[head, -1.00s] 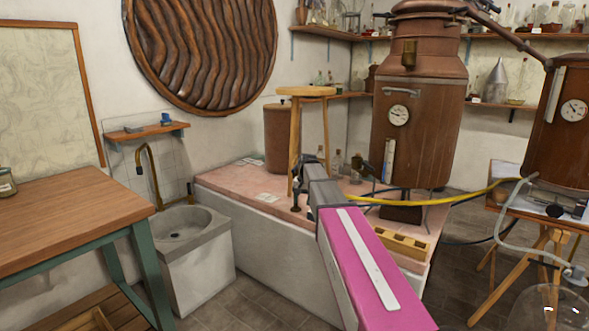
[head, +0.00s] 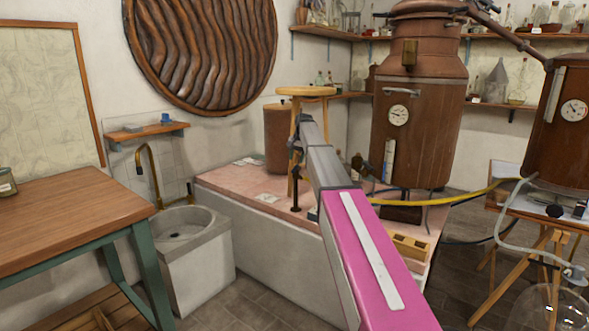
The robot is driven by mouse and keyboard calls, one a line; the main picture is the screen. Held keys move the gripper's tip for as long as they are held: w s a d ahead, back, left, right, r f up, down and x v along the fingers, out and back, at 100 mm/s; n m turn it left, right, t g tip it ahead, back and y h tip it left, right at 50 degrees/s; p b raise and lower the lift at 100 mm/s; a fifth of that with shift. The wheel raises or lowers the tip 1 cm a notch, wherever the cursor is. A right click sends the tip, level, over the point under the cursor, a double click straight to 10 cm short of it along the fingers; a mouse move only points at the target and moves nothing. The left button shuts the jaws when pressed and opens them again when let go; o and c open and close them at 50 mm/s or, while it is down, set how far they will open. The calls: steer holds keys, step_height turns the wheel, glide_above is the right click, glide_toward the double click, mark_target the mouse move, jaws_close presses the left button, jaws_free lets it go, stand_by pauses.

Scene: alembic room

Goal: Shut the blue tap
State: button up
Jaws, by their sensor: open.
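My arm reaches from the lower right over the pink-tiled platform (head: 235,182). My gripper (head: 296,152) is the small dark part at its far end, in front of the wooden stool (head: 305,91). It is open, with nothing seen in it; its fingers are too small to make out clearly. A thin dark upright fitting (head: 296,196) stands on the platform below the gripper, apart from it. A small bluish patch (head: 313,214) shows beside my arm, partly hidden by it. I cannot tell whether either is the blue tap; no blue handle shows clearly.
A large copper still (head: 425,125) stands behind my arm, with a yellow hose (head: 450,199) running right. A stone sink (head: 190,250) with a brass tap (head: 152,175) and a wooden table (head: 65,215) stand left.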

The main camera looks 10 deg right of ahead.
mark_target(294, 169)
steer(key=shift+w+a+f, duration=0.1)
steer(key=shift+a+f, duration=0.05)
steer(key=shift+f, duration=0.75)
steer(key=shift+w+a+f, duration=0.1)
steer(key=shift+a+f, duration=0.1)
steer(key=shift+f, duration=0.65)
steer(key=shift+w+a+f, duration=0.1)
steer(key=shift+a+f, duration=0.05)
steer(key=shift+f, duration=0.75)
steer(key=shift+c, duration=0.3)
jaws_close()
